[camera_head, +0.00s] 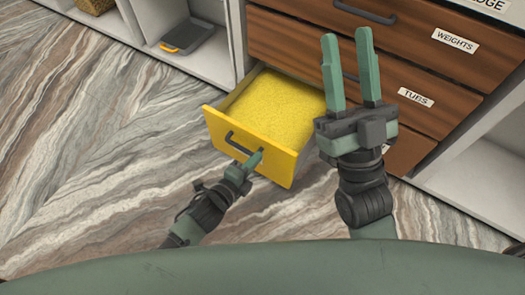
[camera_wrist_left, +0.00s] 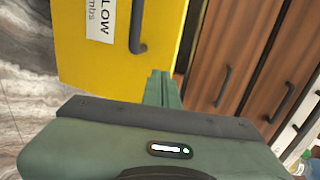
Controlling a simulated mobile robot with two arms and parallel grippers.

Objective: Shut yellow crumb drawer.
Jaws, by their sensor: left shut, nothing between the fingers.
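The yellow crumb drawer (camera_head: 247,146) stands pulled out of the wooden cabinet, low down, with yellow crumbs (camera_head: 275,108) inside and a dark handle on its front. My left gripper (camera_head: 257,157) is shut and empty, with its fingertips at the drawer's front face, just right of the handle. I cannot tell whether they touch it. In the left wrist view the closed fingers (camera_wrist_left: 162,85) point at the yellow front (camera_wrist_left: 90,68), beside the handle (camera_wrist_left: 137,30). My right gripper (camera_head: 350,70) is open and empty, its fingers spread upright in front of the cabinet drawers, right of the yellow drawer.
Closed wooden drawers labelled WEIGHTS (camera_head: 455,40) and TUBS (camera_head: 416,97) are above and right of the yellow drawer. A white shelf (camera_head: 215,12) at the left holds a grey dustpan-like item (camera_head: 190,40). The marbled floor (camera_head: 100,150) left of the drawer is clear.

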